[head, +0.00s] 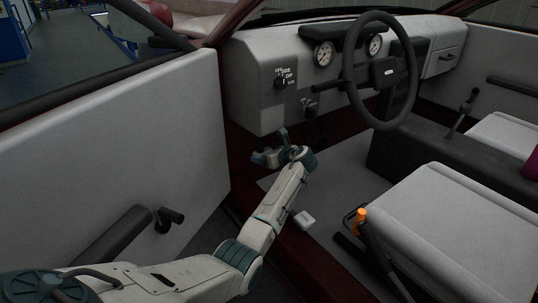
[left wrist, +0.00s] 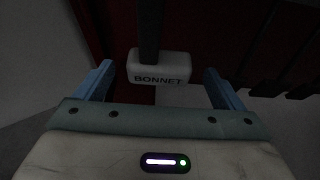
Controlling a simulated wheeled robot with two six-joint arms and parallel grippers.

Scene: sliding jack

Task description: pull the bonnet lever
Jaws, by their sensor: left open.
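The bonnet lever (left wrist: 158,67) is a pale block marked BONNET on a dark stem. In the left wrist view it is ahead of my left gripper, between the lines of its two blue fingers, one on each side. The fingers are apart and no contact shows. In the head view my left gripper (head: 270,145) is open under the left end of the dashboard, near the footwell. I cannot make out the bonnet lever in the head view. My right gripper is not in view.
The grey door panel (head: 110,150) stands left of my arm. The dashboard (head: 262,75) and steering wheel (head: 385,71) are above and right. The seat (head: 455,225) is at right. Dark pedal-like bars show in the wrist view.

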